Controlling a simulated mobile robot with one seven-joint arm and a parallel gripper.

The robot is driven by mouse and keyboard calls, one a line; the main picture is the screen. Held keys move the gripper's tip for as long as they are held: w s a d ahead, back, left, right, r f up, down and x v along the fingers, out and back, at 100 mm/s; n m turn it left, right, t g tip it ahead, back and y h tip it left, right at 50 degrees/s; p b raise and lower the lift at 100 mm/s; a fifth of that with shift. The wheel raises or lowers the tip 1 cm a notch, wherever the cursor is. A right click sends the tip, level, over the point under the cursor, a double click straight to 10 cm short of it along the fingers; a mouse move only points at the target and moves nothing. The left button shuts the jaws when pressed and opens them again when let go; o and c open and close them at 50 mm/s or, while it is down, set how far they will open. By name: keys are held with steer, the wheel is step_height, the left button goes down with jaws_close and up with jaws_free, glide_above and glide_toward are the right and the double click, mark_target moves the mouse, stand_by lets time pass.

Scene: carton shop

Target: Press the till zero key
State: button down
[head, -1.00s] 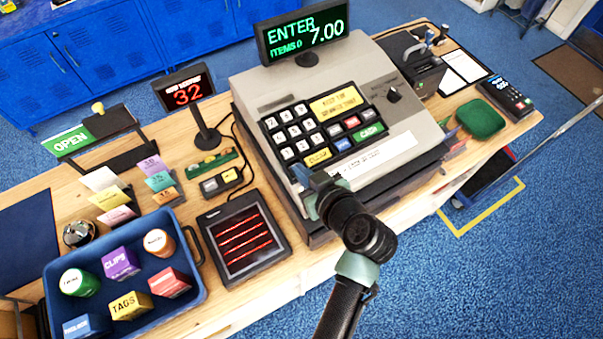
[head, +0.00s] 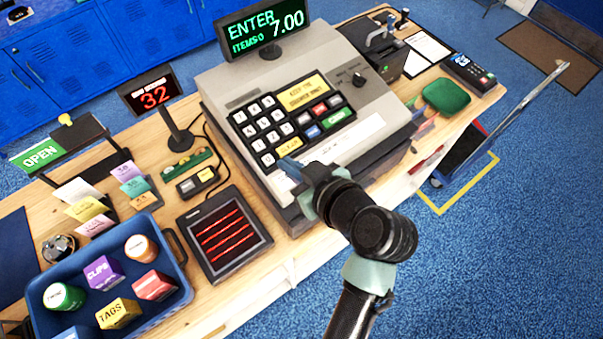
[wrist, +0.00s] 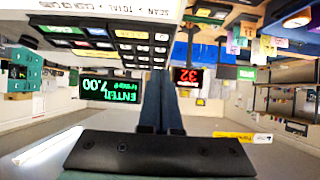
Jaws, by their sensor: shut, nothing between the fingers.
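The grey till (head: 355,65) stands on the wooden counter, and its display (head: 265,32) reads ENTER 7.00. Its keypad has rows of white keys. The white key at the bottom left, apparently the zero key (head: 266,160), sits left of the yellow CLEAR key (head: 289,146); its label is too small to read. My gripper (head: 284,163) is shut and empty, with its blue fingertips close to the keypad's lower edge, just right of that white key. I cannot tell whether they touch. In the wrist view the shut fingers (wrist: 161,85) point past the keypad (wrist: 100,42), which appears upside down.
A red-lined scanner plate (head: 225,233) and a blue tray (head: 178,300) of small cartons lie to the left. A customer display (head: 152,94) stands left of the till. A green pad (head: 446,96) and a card reader (head: 470,72) are on the right.

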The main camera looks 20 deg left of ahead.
steer(key=v, duration=0.3)
steer(key=shift+d+r+b, duration=0.15)
steer(key=shift+r+b, duration=0.05)
steer(key=shift+b, duration=0.1)
steer(key=shift+s+d, duration=0.1)
steer(key=shift+s, duration=0.05)
stand_by(0.3)
